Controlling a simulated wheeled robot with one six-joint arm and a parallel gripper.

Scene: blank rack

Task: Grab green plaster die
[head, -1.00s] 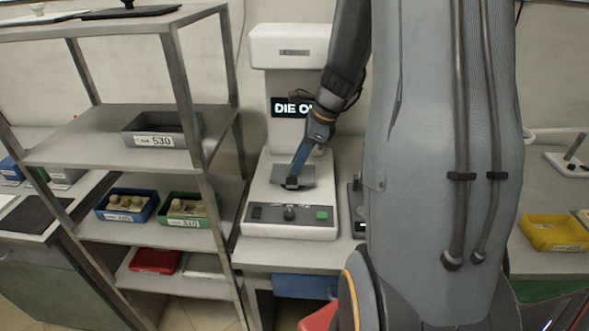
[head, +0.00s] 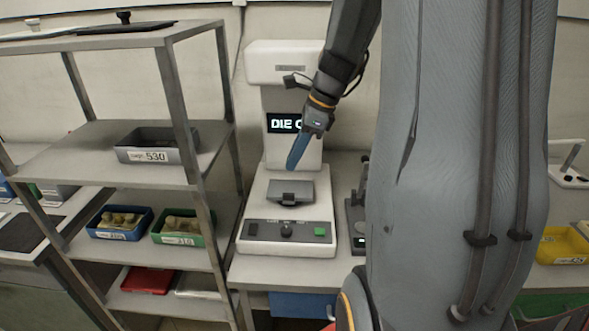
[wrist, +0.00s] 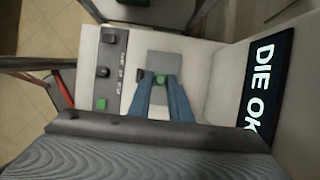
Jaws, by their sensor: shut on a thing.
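My gripper (head: 292,166) has long blue fingers and hangs above the small grey plate (head: 291,192) of a white machine (head: 262,203). The machine's dark screen (wrist: 264,85) reads "DIE OK" in the wrist view.
A metal rack (head: 190,110) stands close on the left. It holds a grey bin (head: 150,155) marked 530, a blue bin (head: 100,232) and a green bin (head: 190,241) with pale pieces. A yellow bin (head: 560,250) lies far right. The machine's panel has a green button (head: 319,231).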

